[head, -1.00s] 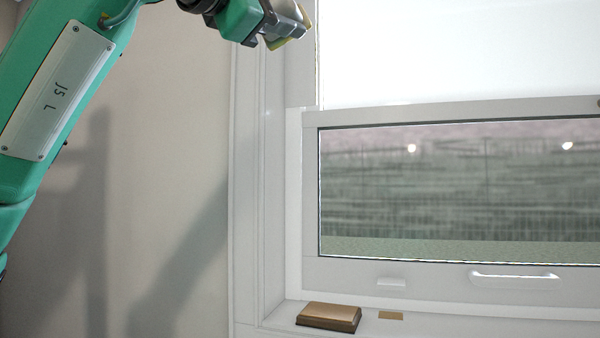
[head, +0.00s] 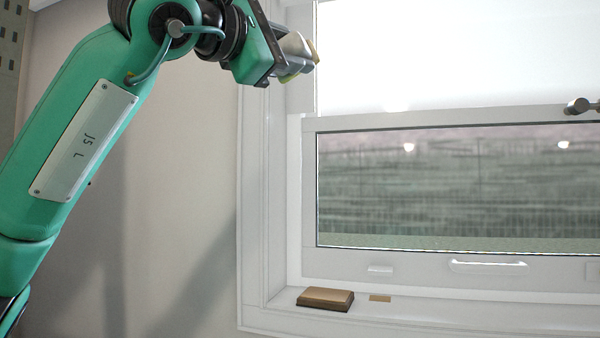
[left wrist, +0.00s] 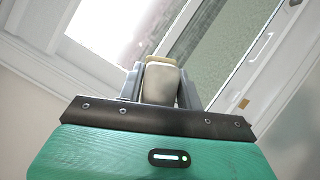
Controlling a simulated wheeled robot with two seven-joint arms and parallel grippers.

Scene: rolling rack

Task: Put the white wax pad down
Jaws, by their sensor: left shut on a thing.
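The white wax pad (left wrist: 160,84) shows in the left wrist view as a pale block with a tan edge, between the two grey fingers of my left gripper (left wrist: 162,88). In the head view my left gripper (head: 297,56) is high at the upper left of the window, shut on the pad, whose yellowish edge shows at the fingertips. It is well above the sill. My right gripper is not in view.
A window (head: 450,262) with a white handle (head: 488,264) fills the right side. On its sill (head: 400,312) lie a brown block (head: 325,299) and a small tan piece (head: 380,298). The sill to their right looks clear.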

